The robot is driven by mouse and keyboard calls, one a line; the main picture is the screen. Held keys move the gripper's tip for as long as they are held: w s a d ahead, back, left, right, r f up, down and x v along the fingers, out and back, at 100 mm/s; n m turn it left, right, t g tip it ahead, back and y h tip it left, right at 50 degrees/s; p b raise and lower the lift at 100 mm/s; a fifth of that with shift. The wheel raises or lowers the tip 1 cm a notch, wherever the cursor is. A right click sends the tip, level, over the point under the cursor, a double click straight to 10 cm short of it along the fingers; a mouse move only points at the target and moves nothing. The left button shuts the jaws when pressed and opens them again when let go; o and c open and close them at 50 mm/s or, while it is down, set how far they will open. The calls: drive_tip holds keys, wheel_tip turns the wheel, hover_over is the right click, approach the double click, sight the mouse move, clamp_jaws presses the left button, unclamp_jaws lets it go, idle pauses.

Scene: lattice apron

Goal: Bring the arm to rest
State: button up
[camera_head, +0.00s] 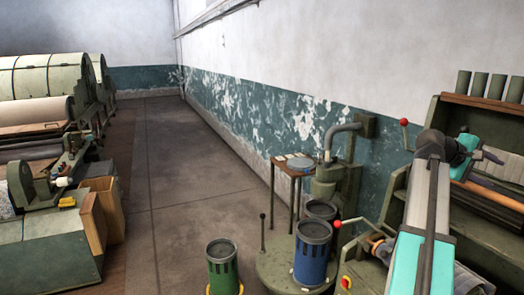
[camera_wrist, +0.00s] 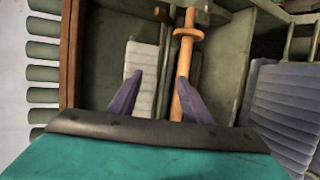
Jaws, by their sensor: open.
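My gripper (camera_wrist: 160,85) is open in the wrist view, its two dark fingers apart with nothing held between them. Behind the fingers are a pale ribbed block (camera_wrist: 141,65) and an orange rod with a collar (camera_wrist: 187,55); I cannot tell how far off they are. In the head view my arm rises at the right, with the gripper (camera_head: 497,158) pointing right in front of the green machine (camera_head: 400,205).
A green can (camera_head: 222,268) and a blue can (camera_head: 312,255) stand left of my arm. A small table (camera_head: 298,165) is by the wall. A row of grey-green tubes (camera_head: 480,85) tops the machine. The aisle floor (camera_head: 165,170) is clear. Large rollers (camera_head: 45,75) stand at left.

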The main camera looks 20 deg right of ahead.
drive_tip(key=w+a+f+n+t+y, duration=0.1)
drive_tip(key=w+a+f+t+y, duration=0.1)
drive_tip(key=w+a+f, duration=1.05)
drive_tip(key=w+a+f+n+t+y, duration=0.1)
drive_tip(key=w+a+f+t+y, duration=0.15)
drive_tip(key=w+a+f, duration=0.95)
drive_tip(key=a+f+y, duration=0.5)
drive_tip(key=a+f, duration=2)
drive_tip(key=a, duration=0.1)
drive_tip(key=s+a+f+y, duration=0.1)
drive_tip(key=s+a+f, duration=0.25)
drive_tip(key=a, duration=0.35)
drive_tip(key=s+a+f+y, duration=0.1)
drive_tip(key=s+a+f, duration=0.1)
drive_tip(key=a+f, duration=0.3)
drive_tip(key=s+a+f+y, duration=0.2)
drive_tip(key=a+f, duration=0.1)
drive_tip(key=a, duration=0.5)
drive_tip(key=s+f+g+b, duration=0.6)
drive_tip(key=s+f+b, duration=0.4)
drive_tip(key=s+f, duration=1.6)
drive_tip(key=shift+f, duration=0.9)
drive_tip(key=shift+w+h, duration=0.1)
drive_tip(key=shift+h, duration=0.15)
